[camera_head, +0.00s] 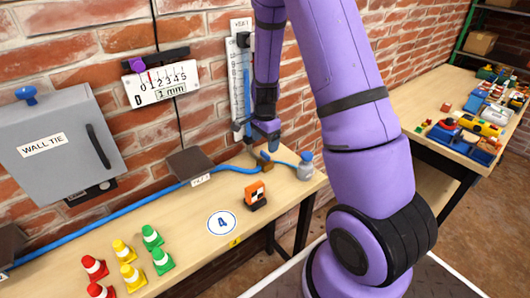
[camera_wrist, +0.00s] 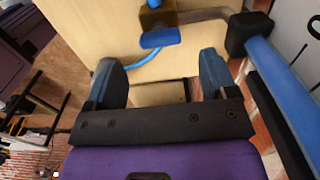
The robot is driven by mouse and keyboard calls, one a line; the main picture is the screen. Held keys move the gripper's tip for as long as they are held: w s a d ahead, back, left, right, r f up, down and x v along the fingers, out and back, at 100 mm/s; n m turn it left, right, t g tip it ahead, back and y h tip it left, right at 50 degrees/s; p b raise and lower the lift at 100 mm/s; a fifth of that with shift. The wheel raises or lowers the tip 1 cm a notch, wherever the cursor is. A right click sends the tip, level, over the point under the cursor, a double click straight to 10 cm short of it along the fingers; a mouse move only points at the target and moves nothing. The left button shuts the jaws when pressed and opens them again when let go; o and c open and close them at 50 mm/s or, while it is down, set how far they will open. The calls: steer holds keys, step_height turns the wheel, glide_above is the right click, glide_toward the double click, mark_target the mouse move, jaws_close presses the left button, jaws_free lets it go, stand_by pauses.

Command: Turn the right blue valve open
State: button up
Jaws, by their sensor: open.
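The right blue valve shows in the wrist view as a blue handle (camera_wrist: 160,37) on a small brass body (camera_wrist: 157,18), near the table edge. In the head view its brass body (camera_head: 263,161) shows just below my gripper (camera_head: 267,130), and I cannot make out its handle there. My gripper (camera_wrist: 158,62) is open and empty in the wrist view. The blue handle lies ahead of the gap between its two fingers, apart from both. Another blue knob (camera_head: 26,94) sits on top of the grey WALL TIE box at the left.
A blue hose (camera_head: 130,206) runs along the table to the valve and on to a grey-blue bottle (camera_head: 305,167). A vertical gauge (camera_head: 238,75) stands on the brick wall close to my gripper. Cones (camera_head: 130,277) and an orange block (camera_head: 255,193) stand on the table.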

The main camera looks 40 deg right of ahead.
mark_target(265, 153)
steer(key=shift+f, duration=2.5)
steer(key=shift+c, duration=0.4)
steer(key=c, duration=0.9)
steer(key=shift+o, duration=0.2)
